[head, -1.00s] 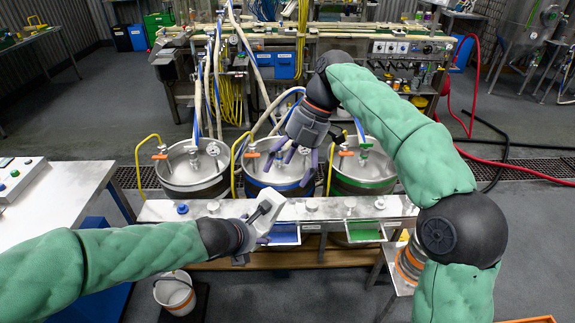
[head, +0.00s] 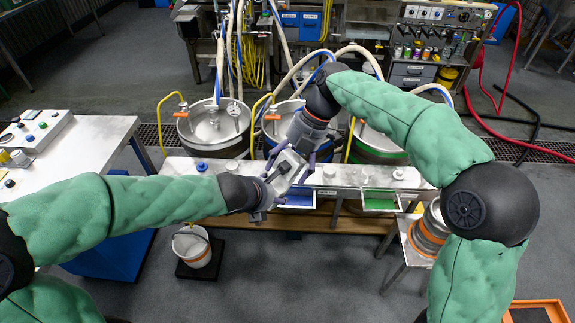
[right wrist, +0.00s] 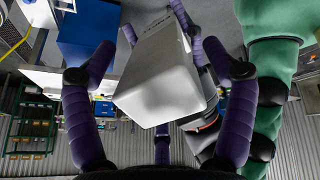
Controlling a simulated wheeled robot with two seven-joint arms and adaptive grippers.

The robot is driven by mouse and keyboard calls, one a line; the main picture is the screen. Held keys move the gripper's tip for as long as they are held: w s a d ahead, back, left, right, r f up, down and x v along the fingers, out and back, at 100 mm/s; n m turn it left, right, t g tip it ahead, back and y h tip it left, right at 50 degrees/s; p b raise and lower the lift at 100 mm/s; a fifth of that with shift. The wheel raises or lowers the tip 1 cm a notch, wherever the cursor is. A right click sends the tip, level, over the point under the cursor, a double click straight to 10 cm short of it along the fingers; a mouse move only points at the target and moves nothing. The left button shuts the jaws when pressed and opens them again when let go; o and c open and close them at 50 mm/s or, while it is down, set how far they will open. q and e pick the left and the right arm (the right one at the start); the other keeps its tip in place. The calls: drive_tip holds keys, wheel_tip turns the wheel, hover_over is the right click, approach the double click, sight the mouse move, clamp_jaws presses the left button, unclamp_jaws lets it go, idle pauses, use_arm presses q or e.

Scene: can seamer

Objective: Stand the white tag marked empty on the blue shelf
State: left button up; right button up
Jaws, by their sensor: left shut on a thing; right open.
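The white tag (head: 284,168) is a pale block held up in front of the metal bench. My left gripper (head: 280,178) is shut on it. My right gripper (head: 297,160) is open, with its fingers close around the same tag. In the right wrist view the tag (right wrist: 160,80) fills the space between the spread purple fingers (right wrist: 160,110); contact cannot be told. The blue shelf (head: 299,198) sits on the bench front, just right of and below the grippers, partly hidden by the left one.
A similar green shelf (head: 380,204) is further right on the bench front (head: 340,190). Several steel kegs with hoses stand behind the bench. A white bucket (head: 191,246) stands on the floor at left. A work table (head: 75,150) with a control box is at far left.

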drive_tip(key=shift+a+f, duration=0.1)
drive_tip(key=shift+f, duration=0.1)
drive_tip(key=c, duration=1.4)
use_arm(q)
drive_tip(key=o, duration=1.2)
use_arm(e)
drive_tip(key=shift+c, duration=0.4)
use_arm(q)
drive_tip(key=o, duration=0.5)
drive_tip(key=shift+c, duration=0.2)
use_arm(e)
drive_tip(key=shift+c, duration=0.8)
clamp_jaws()
use_arm(q)
drive_tip(key=shift+r, duration=0.1)
